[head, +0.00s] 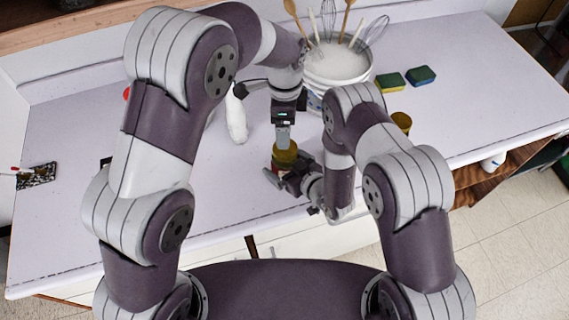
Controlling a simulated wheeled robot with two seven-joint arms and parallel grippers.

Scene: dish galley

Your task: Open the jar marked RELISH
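A jar with a gold lid (286,158) stands near the front edge of the counter; a little red shows below the lid. No label can be read, so I cannot tell if it is the one marked RELISH. My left gripper (283,146) points straight down onto the lid. Its fingers are seen edge-on, so their opening is hidden. My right gripper (283,176) comes in low from the right, with its fingers at the jar's body, which is mostly hidden behind them. A second gold lid (401,121) shows at the right, partly behind my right arm.
A white tub (335,68) with a whisk and wooden spoons stands behind the jar. Two sponges, (389,82) and (421,76), lie right of it. A white bottle-like thing (236,118) is left of the jar. The counter's right side is mostly clear.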

